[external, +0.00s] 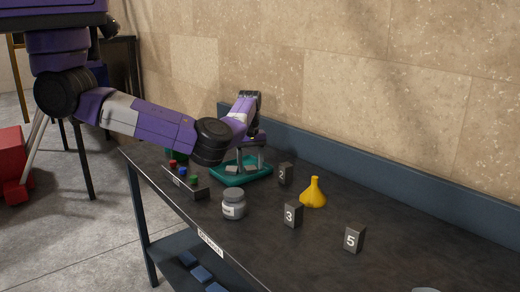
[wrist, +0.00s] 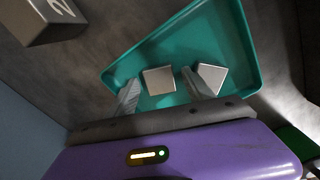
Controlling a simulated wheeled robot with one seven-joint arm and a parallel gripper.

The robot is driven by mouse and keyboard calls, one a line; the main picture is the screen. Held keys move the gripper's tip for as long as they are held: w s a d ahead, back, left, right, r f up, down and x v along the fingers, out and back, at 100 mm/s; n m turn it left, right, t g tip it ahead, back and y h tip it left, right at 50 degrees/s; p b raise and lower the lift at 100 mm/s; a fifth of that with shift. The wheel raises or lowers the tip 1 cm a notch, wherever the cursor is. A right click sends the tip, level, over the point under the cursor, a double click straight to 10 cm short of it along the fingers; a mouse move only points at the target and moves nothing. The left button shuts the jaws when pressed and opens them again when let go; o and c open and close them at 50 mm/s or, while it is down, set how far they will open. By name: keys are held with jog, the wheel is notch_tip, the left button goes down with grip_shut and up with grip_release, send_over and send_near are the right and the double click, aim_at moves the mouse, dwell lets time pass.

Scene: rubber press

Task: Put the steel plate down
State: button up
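A teal tray (external: 262,179) stands on the dark bench; it also shows in the wrist view (wrist: 232,30). Two small grey metal pieces are in it: one steel plate (wrist: 159,80) near the middle and a second piece (wrist: 213,75) to its right. I cannot tell which is the task's plate. My gripper (external: 252,163) points down over the tray. In the wrist view its two fingers (wrist: 162,92) stand apart, with the first piece in the gap and visible room either side. The second piece is partly hidden behind the right finger.
Dark numbered blocks 2 (external: 285,174), 3 (external: 293,214) and 5 (external: 354,238) stand right of the tray. A yellow flask (external: 313,193), a grey jar (external: 233,204) and a rack with coloured knobs (external: 186,182) are nearby. A blue ledge (external: 400,195) runs along the wall.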

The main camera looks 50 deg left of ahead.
aim_at(250, 168)
notch_tip(250, 168, up, 12)
jog(key=shift+r+b, duration=0.15)
jog(key=shift+b, duration=0.2)
dwell(0.6)
